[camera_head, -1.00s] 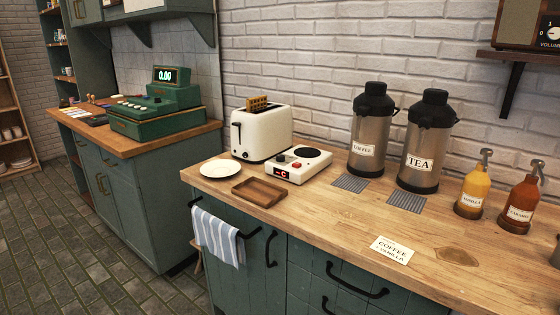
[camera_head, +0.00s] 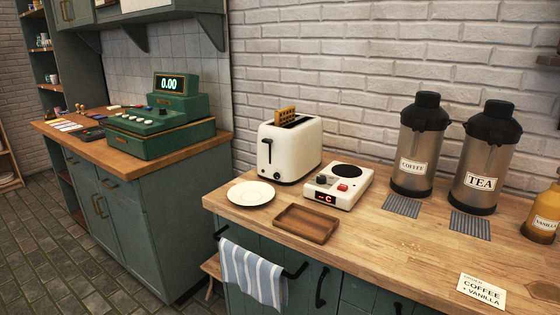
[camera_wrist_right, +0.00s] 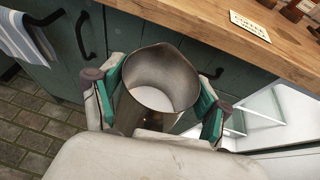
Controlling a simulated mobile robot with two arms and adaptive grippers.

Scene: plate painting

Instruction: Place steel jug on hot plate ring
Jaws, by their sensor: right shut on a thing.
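The hot plate (camera_head: 326,199) is a small white unit on the wooden counter, with a dark round ring (camera_head: 346,171), a red switch and a red display. Nothing stands on the ring. In the right wrist view my right gripper (camera_wrist_right: 160,100) is shut on the steel jug (camera_wrist_right: 160,62), with a teal-padded finger on each side of it. The jug is seen from above, its mouth open and its inside pale at the bottom. It is in front of the cabinet doors, off the counter. Neither gripper shows in the head view, and the left one is in no view.
A toaster (camera_head: 288,151) stands behind and left of the ring. A white plate (camera_head: 251,193) and a wooden tray (camera_head: 306,224) lie in front. The coffee (camera_head: 418,150) and tea (camera_head: 484,163) dispensers stand to the right. A towel (camera_head: 253,274) hangs on the cabinet front.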

